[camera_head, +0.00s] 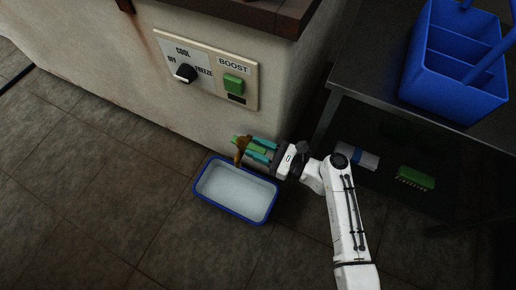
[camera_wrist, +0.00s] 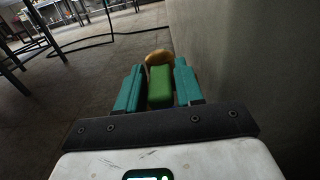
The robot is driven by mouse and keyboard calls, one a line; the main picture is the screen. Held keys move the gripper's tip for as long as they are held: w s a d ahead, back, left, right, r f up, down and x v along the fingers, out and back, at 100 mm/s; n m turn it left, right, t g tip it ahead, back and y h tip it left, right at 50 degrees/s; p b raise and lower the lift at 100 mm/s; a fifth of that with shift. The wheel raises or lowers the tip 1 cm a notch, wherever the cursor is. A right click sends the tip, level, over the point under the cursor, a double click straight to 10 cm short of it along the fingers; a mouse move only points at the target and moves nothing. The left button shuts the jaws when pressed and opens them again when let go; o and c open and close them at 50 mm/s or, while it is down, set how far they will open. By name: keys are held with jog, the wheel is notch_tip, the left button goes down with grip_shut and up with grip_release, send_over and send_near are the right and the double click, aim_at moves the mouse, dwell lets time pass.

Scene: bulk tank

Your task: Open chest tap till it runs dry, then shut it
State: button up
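The chest (camera_head: 135,70) is a stained white box with a brass tap (camera_head: 240,152) low on its front, which also shows in the wrist view (camera_wrist: 158,57). The tap's green handle (camera_wrist: 160,87) lies between the teal fingers of my gripper (camera_wrist: 158,84). Narrow gaps seem to show between handle and fingers, so my gripper looks slightly open around it. My gripper (camera_head: 260,150) reaches in from the right in the head view. A blue-rimmed tray (camera_head: 232,215) stands on the floor below the tap, with a pale, clear-looking filling. I cannot make out a stream.
A control panel (camera_head: 210,68) with a black knob (camera_head: 186,73) and a green boost switch (camera_head: 233,82) is above the tap. A dark table (camera_head: 372,62) at right bears a blue caddy (camera_head: 450,75). A green brush (camera_head: 415,178) lies below. Floor at left is clear.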

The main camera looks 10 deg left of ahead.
grip_shut()
dwell(0.4)
